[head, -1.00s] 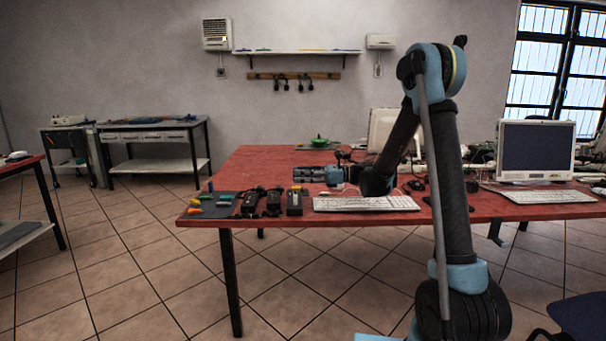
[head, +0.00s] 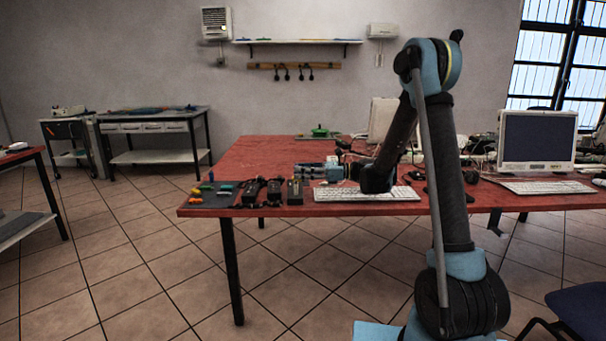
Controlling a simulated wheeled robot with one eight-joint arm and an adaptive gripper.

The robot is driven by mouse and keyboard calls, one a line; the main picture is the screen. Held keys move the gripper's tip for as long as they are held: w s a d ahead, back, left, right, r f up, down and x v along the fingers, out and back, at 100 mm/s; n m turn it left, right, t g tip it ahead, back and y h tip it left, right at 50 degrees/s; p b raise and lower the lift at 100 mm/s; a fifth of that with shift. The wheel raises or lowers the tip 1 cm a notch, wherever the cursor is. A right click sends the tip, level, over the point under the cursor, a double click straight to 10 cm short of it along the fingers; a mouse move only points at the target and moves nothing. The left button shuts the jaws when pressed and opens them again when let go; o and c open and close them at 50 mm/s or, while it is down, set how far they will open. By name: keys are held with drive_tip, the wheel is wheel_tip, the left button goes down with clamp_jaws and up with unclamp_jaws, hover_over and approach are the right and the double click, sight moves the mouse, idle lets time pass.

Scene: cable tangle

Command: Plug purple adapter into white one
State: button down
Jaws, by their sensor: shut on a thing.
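My gripper (head: 312,170) is over the red table, behind the dark power bricks, with its fingers pointing left. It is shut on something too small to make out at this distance. I cannot pick out the purple adapter or tell whether it is in the jaws.
Several black power bricks (head: 274,192) lie right of the coloured pieces. A white keyboard (head: 345,195) lies below my wrist, and a monitor (head: 537,139) stands at the right. The red table's (head: 255,155) back left is clear.

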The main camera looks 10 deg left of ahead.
drive_tip(key=shift+f, duration=1.05)
idle(0.8)
drive_tip(key=c, duration=1.2)
unclamp_jaws()
